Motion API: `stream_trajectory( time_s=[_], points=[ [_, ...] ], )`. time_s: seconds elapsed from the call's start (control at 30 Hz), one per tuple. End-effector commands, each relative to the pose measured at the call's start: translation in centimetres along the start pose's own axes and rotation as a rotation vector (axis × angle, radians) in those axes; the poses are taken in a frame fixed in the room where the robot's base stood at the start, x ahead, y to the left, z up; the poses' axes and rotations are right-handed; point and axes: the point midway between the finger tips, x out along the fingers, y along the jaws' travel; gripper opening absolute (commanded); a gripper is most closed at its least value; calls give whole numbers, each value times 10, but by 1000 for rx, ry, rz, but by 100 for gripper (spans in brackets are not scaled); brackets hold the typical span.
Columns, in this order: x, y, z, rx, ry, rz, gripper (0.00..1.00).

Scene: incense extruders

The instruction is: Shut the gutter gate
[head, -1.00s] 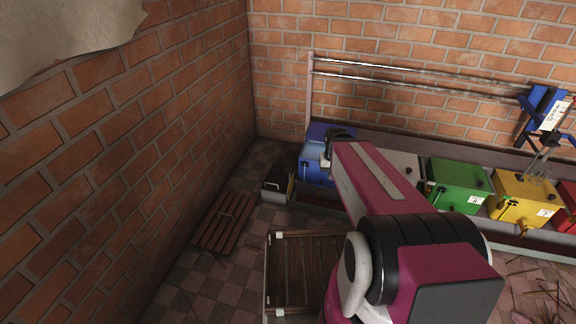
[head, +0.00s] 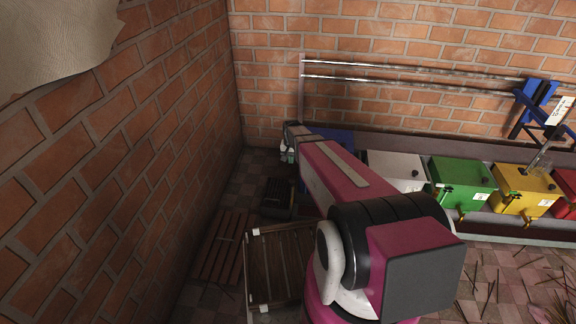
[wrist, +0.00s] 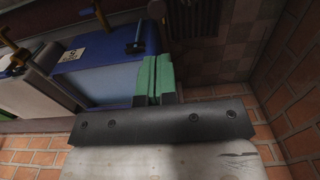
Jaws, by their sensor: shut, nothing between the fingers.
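My gripper shows in the wrist view (wrist: 153,78) with its two green fingers pressed together and nothing between them. In the head view my gripper (head: 289,155) hangs just left of the blue box, near the left end of the row. The blue box (wrist: 98,70) lies beside the fingers in the wrist view, with a blue handle (wrist: 135,42) on it close to the fingertips. In the head view my arm covers most of the blue box (head: 340,140). I cannot pick out the gutter gate for sure; it may be hidden behind my arm.
A white box (head: 395,165), a green box (head: 460,180) and a yellow box (head: 527,188) stand along the brick wall. A black container (head: 277,194), a slatted wooden crate (head: 280,265) and a wooden rack (head: 225,245) are on the floor at left.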

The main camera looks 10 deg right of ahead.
Motion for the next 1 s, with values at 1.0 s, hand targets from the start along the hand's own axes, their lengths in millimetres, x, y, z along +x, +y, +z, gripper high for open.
stream_trajectory(
  time_s=[1.0],
  points=[
    [127, 0, 0, -2, 0, 0, 0]
  ],
)
